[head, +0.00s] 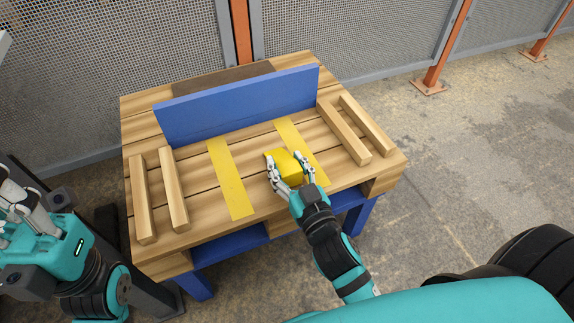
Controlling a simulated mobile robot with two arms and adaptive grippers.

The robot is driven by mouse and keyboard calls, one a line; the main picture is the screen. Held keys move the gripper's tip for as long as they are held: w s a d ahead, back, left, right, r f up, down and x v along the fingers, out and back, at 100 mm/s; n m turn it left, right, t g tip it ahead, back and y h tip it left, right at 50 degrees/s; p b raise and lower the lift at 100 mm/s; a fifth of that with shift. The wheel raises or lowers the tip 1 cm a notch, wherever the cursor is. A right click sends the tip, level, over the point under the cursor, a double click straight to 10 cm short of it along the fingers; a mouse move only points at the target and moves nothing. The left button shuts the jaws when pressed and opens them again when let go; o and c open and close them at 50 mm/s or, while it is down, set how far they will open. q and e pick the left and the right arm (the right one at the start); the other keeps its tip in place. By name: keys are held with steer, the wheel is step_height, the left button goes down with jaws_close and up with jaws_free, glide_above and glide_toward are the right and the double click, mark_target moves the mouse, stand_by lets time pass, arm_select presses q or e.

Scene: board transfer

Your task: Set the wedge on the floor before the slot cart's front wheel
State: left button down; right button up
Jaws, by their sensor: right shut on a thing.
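The yellow wedge (285,161) is between the fingers of my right gripper (290,168), over the front right part of the wooden tabletop. The gripper is shut on it, and its fingers hide part of its sides. I cannot tell whether the wedge touches the tabletop or is held just above it. My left gripper (22,203) is at the left edge, away from the wedge, partly cut off, and I cannot tell whether it is open. I cannot make out the slot cart or its front wheel.
The wooden table (200,233) has blue legs, yellow strips (231,180) and wooden rails (172,188) at both sides. A blue board (240,105) stands upright at its back. Mesh fencing (340,35) with orange posts runs behind. The concrete floor (470,140) at right is clear.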

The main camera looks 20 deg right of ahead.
steer(key=o, duration=0.9)
steer(key=shift+f, duration=0.15)
steer(key=shift+c, duration=0.2)
steer(key=o, duration=0.5)
steer(key=shift+c, duration=0.2)
